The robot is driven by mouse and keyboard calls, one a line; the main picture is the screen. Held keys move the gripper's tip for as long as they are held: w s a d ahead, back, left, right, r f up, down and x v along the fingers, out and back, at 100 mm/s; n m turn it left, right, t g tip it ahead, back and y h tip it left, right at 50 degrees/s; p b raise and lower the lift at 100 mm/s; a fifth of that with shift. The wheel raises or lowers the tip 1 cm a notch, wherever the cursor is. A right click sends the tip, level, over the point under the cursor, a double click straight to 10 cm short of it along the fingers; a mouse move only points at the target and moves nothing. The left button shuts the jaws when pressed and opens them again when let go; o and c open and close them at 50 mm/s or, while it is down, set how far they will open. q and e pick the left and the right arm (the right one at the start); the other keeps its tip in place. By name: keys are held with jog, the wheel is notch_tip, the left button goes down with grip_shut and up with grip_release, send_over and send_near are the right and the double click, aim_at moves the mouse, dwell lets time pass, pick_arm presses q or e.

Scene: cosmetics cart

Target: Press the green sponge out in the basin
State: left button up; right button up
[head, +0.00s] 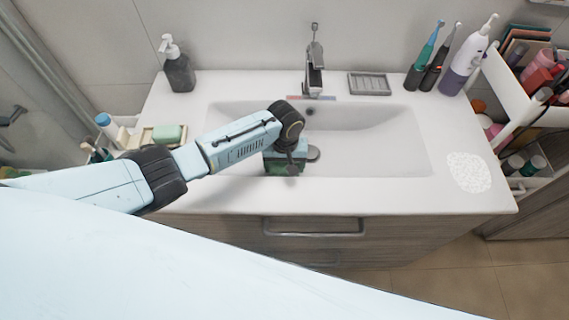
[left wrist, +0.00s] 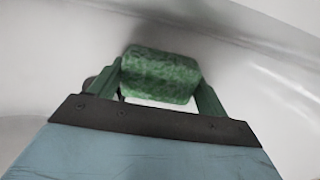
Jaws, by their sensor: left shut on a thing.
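The green sponge (left wrist: 160,75) is between the two fingers of my left gripper (left wrist: 158,92) in the left wrist view, and the fingers are shut on its two ends. The sponge there is mostly hidden by my wrist and hand. I cannot tell whether it touches the basin floor. My right gripper is not in view.
A faucet (head: 314,65) stands behind the basin, with a grey soap dish (head: 369,84) to its right. A dark soap dispenser (head: 178,68) stands at the back left. Toothbrushes (head: 432,58) stand at the back right. A cart (head: 516,95) with cosmetics is at the right.

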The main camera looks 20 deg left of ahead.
pick_arm(q)
jog(key=shift+s+p, duration=0.1)
jog(key=shift+p, duration=0.45)
dwell(1.1)
notch_tip(320, 180, up, 10)
jog(key=p, duration=1.1)
jog(key=shift+r, duration=2.45)
